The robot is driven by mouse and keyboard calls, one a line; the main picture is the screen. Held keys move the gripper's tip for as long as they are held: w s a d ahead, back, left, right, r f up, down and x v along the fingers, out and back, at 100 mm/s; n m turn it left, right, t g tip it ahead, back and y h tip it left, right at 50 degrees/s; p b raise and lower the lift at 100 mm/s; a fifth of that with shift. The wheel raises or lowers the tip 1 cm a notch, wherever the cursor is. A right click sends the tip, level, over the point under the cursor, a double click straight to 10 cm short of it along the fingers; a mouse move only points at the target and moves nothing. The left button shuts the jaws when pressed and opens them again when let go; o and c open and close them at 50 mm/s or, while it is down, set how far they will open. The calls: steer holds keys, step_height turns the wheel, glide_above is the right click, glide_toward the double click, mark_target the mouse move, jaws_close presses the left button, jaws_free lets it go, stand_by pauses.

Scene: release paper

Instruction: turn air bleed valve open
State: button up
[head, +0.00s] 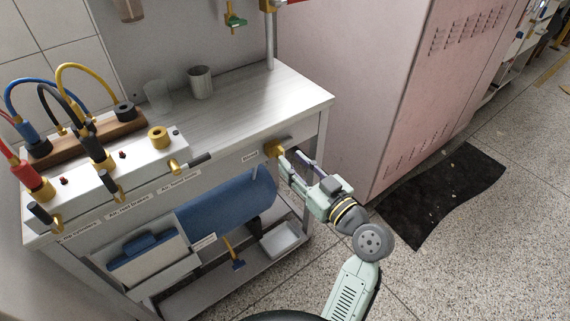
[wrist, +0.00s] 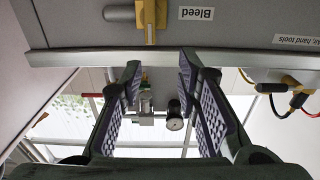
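The bleed valve (head: 274,149) is a yellow fitting on the front edge of the workbench, beside a small "Bleed" label (head: 250,157). In the wrist view the valve (wrist: 151,15) is at the top, with its grey lever (wrist: 124,18) lying sideways to the left. The label (wrist: 196,14) reads upside down there. My gripper (head: 291,160) is just in front of the valve in the head view. Its two dark padded fingers are spread apart with nothing between them in the wrist view (wrist: 160,72). The fingertips appear short of the valve and lever.
A white manifold (head: 95,185) with hoses and yellow-and-black valves stands at the bench's left. A metal cup (head: 200,82) and a clear cup (head: 158,96) stand on the bench. A pink locker (head: 400,80) is to the right. A dark mat (head: 445,195) lies on the floor.

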steer(key=s+d+f, duration=0.3)
steer(key=d, duration=0.1)
steer(key=p+x, duration=0.2)
steer(key=x, duration=0.8)
steer(key=shift+a+f+p, duration=0.3)
steer(key=shift+p, duration=0.05)
steer(key=shift+w, duration=0.1)
jaws_close()
